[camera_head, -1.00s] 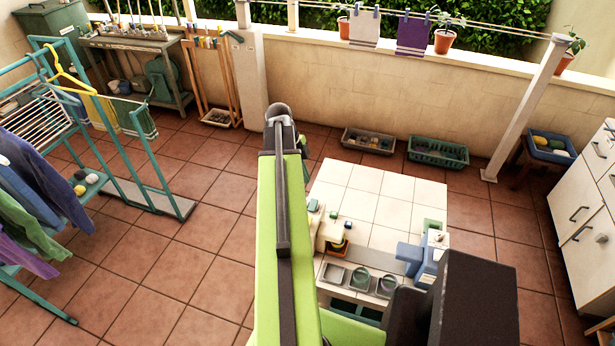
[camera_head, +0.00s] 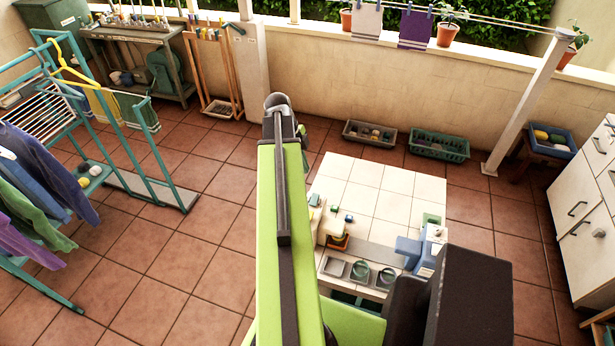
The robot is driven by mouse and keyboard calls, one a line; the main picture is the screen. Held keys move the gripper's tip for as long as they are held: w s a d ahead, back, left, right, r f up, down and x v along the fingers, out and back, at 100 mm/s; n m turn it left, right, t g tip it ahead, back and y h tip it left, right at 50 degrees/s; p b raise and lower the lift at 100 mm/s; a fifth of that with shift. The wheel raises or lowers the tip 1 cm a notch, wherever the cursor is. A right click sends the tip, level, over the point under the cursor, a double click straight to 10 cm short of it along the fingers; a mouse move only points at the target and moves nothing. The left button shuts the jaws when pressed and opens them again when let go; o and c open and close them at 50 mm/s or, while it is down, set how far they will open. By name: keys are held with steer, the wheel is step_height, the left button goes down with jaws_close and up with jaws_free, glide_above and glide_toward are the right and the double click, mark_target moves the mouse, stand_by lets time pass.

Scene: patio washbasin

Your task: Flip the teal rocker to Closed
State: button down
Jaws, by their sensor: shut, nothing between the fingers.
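A small teal lever-like piece (camera_head: 237,28) shows on the pale post (camera_head: 249,70) at the back wall. It may be the teal rocker, but it is too small to tell its position or read the label beside it. Small teal blocks also show on the white tiled table (camera_head: 385,180), and I cannot tell whether one is a rocker. My green arm rises through the middle of the picture and covers part of the floor and the table's left side.
The tiled table holds a blue item (camera_head: 408,250) and several grey bowls. A teal drying rack (camera_head: 150,150) with clothes stands left. A workbench (camera_head: 140,40) is at the back left, white drawers (camera_head: 580,215) at the right. Two trays lie by the wall. The tiled floor at left centre is clear.

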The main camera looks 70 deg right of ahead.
mark_target(315, 195)
steer(key=b+x, duration=0.8)
steer(key=w+b+x, duration=0.1)
steer(key=b+x, duration=0.3)
steer(key=x, duration=0.1)
steer(key=shift+d+f, duration=0.1)
steer(key=shift+d, duration=0.1)
steer(key=shift+d+f, duration=0.1)
steer(key=shift+f, duration=0.1)
steer(key=shift+d+f+b, duration=0.45)
steer(key=shift+f+b, duration=0.3)
steer(key=shift+b, duration=0.25)
steer(key=shift+a+r+p, duration=0.15)
steer(key=shift+r+p, duration=0.15)
steer(key=shift+r, duration=0.05)
